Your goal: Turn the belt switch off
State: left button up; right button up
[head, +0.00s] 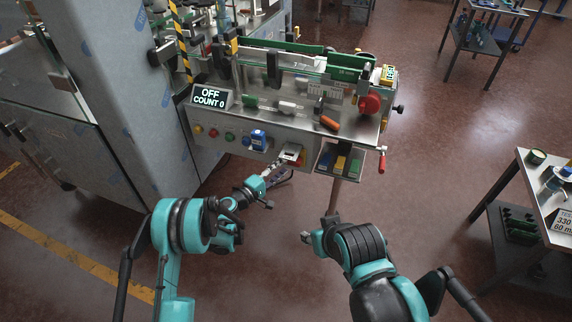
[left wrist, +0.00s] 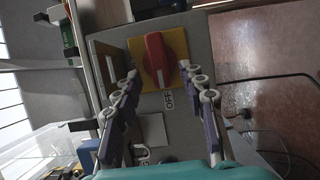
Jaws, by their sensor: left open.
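The belt switch is a red rotary knob (left wrist: 157,58) on a yellow plate (left wrist: 175,42), set on a grey box. Its white mark points down in the left wrist view, toward the printed OFF label (left wrist: 168,100). In the head view the switch box (head: 291,153) sits under the machine's front edge, with the knob mostly hidden. My left gripper (left wrist: 160,88) is open, its fingers on either side below the knob; contact cannot be told. It also shows in the head view (head: 277,174). The display (head: 210,97) reads OFF, COUNT 0. My right gripper (head: 318,232) hangs apart from the machine.
Coloured buttons (head: 214,133) and a blue device (head: 258,140) line the front panel left of the switch. A tray of coloured bins (head: 340,160) and a red-handled lever (head: 382,161) are to the right. A table (head: 540,190) stands far right; the floor between is clear.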

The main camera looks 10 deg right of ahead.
pick_arm(q)
jog(key=v, duration=0.8)
jog(key=shift+s+a, duration=0.2)
jog(key=shift+f, duration=0.1)
jog(key=s+a+r+m+g+y, duration=0.1)
jog(key=s+a+r+m+y, duration=0.15)
jog(key=s+a+r, duration=0.35)
jog(key=s+a+r+m+g+y, duration=0.1)
jog(key=s+a+r+m+y, duration=0.2)
jog(key=r, duration=0.5)
jog(key=s+a+m+y, duration=0.1)
jog(key=s+a+y, duration=0.8)
jog(key=s+a, duration=0.9)
jog(key=s, duration=0.4)
jog(key=shift+a+f+g, duration=0.2)
jog(key=shift+a+g, duration=0.1)
